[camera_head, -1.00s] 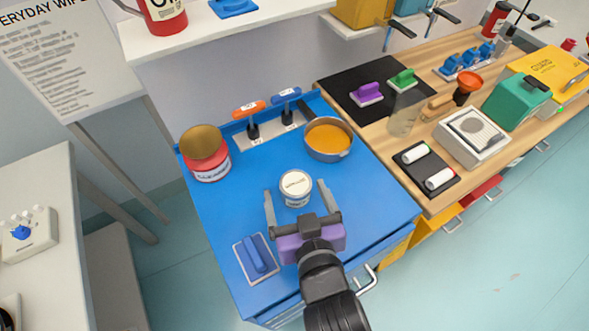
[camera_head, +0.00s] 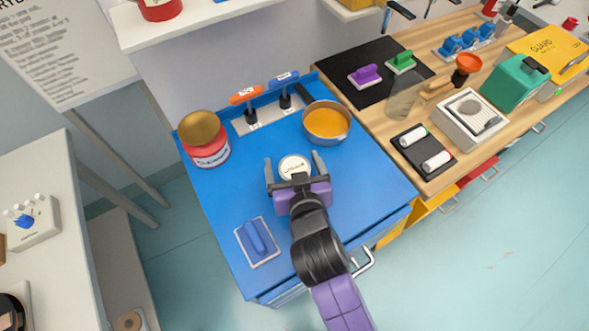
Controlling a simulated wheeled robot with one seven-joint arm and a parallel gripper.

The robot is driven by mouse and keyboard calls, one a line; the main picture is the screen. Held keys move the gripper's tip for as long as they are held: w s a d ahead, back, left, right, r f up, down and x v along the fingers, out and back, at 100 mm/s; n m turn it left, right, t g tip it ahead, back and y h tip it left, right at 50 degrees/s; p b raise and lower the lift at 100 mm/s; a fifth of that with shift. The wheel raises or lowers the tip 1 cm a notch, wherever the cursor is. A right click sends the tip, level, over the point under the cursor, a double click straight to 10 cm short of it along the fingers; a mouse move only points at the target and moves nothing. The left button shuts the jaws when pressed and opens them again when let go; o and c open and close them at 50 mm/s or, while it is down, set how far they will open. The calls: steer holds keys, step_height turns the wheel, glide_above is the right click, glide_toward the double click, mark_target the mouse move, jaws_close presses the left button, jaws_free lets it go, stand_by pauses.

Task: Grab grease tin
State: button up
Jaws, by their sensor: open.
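A small round tin with a white lid (camera_head: 294,165) stands upright on the blue cabinet top (camera_head: 353,195). It looks like the grease tin, but the print on its lid is too small to read. My gripper (camera_head: 294,167) is open, with one finger on each side of the tin. I cannot tell whether the fingers touch it. The tin's lower part is hidden behind the purple gripper body. A larger red tin with a gold lid (camera_head: 206,140) stands at the left edge of the blue top.
A pan of orange contents (camera_head: 326,122) stands behind and right of the tin. Orange-handled (camera_head: 246,96) and blue-handled (camera_head: 285,80) tools stand at the back. A blue-handled pad (camera_head: 257,241) lies at front left. The wooden bench (camera_head: 452,165) adjoins on the right.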

steer(key=shift+w+a+f, duration=0.1)
steer(key=shift+w+f, duration=0.05)
steer(key=shift+w, duration=0.3)
steer(key=c, duration=1.7)
